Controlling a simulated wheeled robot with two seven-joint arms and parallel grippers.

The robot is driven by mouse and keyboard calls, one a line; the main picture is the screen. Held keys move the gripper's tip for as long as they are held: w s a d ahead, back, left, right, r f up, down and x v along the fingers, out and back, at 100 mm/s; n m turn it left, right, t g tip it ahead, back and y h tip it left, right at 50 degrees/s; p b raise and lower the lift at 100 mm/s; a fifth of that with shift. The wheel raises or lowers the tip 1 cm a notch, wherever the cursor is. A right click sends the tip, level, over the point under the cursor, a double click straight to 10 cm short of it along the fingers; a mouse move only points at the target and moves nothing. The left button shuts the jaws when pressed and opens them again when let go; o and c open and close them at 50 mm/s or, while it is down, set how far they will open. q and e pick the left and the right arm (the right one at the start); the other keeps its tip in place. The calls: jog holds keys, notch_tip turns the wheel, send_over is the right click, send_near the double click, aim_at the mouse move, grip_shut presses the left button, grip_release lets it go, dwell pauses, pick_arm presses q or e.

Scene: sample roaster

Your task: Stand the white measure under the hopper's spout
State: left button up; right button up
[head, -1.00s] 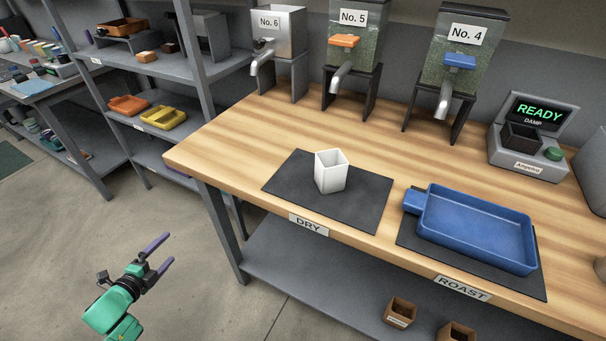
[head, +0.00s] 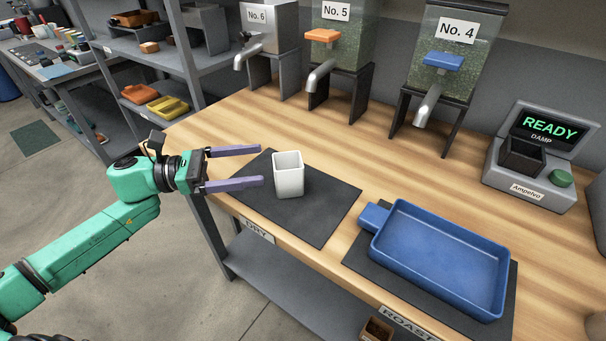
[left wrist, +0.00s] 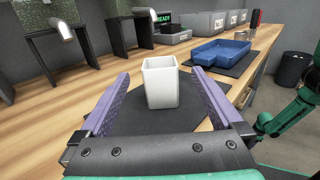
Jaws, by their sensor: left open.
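The white measure (head: 289,175) stands upright on the dark mat (head: 310,222) behind the DRY label. My left gripper (head: 262,165) is open, its two purple fingers pointing at the measure from the left. In the left wrist view the measure (left wrist: 161,82) stands ahead between the two fingers (left wrist: 160,105), with no contact visible. Three hoppers with spouts stand along the back: No. 6 (head: 268,27), No. 5 (head: 345,40) and No. 4 (head: 455,55). The task does not say which hopper. My right gripper is not in the head view; a green arm part of mine shows at the right of the left wrist view.
A blue tray (head: 375,215) lies on the ROAST mat (head: 508,320), right of the measure. A machine reading READY (head: 530,175) stands at the back right. Bare wood lies between the mats and the hoppers. Grey shelves (head: 187,70) rise beyond the table's left end.

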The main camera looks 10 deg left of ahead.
aim_at(301, 160)
pick_arm(q)
jog(key=x, duration=0.2)
jog(key=shift+w+d+r, duration=0.1)
jog(key=shift+w+d, duration=0.2)
jog(key=shift+w, duration=0.1)
jog(key=p+x, duration=0.1)
jog(key=x, duration=0.2)
jog(key=shift+d, duration=0.3)
jog(key=p+x, duration=0.2)
jog(key=x, duration=0.2)
jog(key=shift+d+f, duration=0.25)
jog(key=shift+a, duration=0.1)
jog(key=c, duration=1.5)
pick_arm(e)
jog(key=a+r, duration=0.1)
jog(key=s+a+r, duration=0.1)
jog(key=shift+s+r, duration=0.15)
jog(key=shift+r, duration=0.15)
